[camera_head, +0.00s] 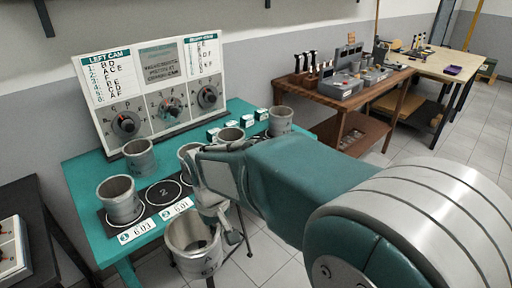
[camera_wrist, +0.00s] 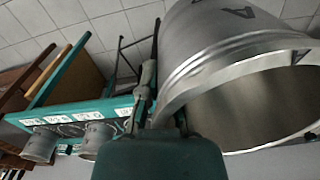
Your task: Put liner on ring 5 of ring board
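A grey metal liner marked A (camera_head: 194,250) hangs below my gripper (camera_head: 214,212), in front of the teal table's near edge. In the wrist view the liner (camera_wrist: 225,45) fills the right side, open end facing the camera. My gripper (camera_wrist: 160,105) appears closed on its wall at the rim. The black ring board (camera_head: 150,208) lies on the table. A liner (camera_head: 122,203) stands at its left end, and the ring marked 2 (camera_head: 163,192) beside it is empty. My arm hides the board's right part, and I cannot make out ring 5.
Other liners stand on the table: one behind (camera_head: 139,158), one partly hidden (camera_head: 187,151), one (camera_head: 230,135), and one at the far right (camera_head: 281,121). A panel with dials (camera_head: 160,90) stands at the back. A brown bench (camera_head: 345,92) is to the right.

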